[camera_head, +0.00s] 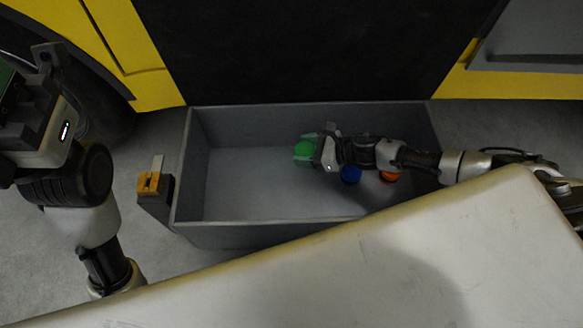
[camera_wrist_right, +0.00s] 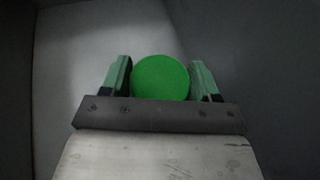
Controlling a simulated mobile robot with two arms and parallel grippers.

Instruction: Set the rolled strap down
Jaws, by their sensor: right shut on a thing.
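The rolled strap looks like a round green disc (camera_head: 304,149). My right gripper (camera_head: 306,151) is shut on it, inside the grey bin (camera_head: 310,233). In the right wrist view the green strap (camera_wrist_right: 160,77) sits between the two pale green fingers of the gripper (camera_wrist_right: 161,80), one on each side. Whether the strap touches the bin floor I cannot tell. My left arm shows at the left edge of the head view, outside the bin; its gripper (camera_head: 20,100) is partly cut off and its fingertips cannot be made out.
A blue round thing (camera_head: 351,174) and an orange round thing (camera_head: 389,176) lie in the bin beneath my right arm. The bin's left floor is clear. A yellow-and-black latch-like piece (camera_head: 152,184) stands at its left side. A pale tabletop (camera_head: 400,260) covers the front.

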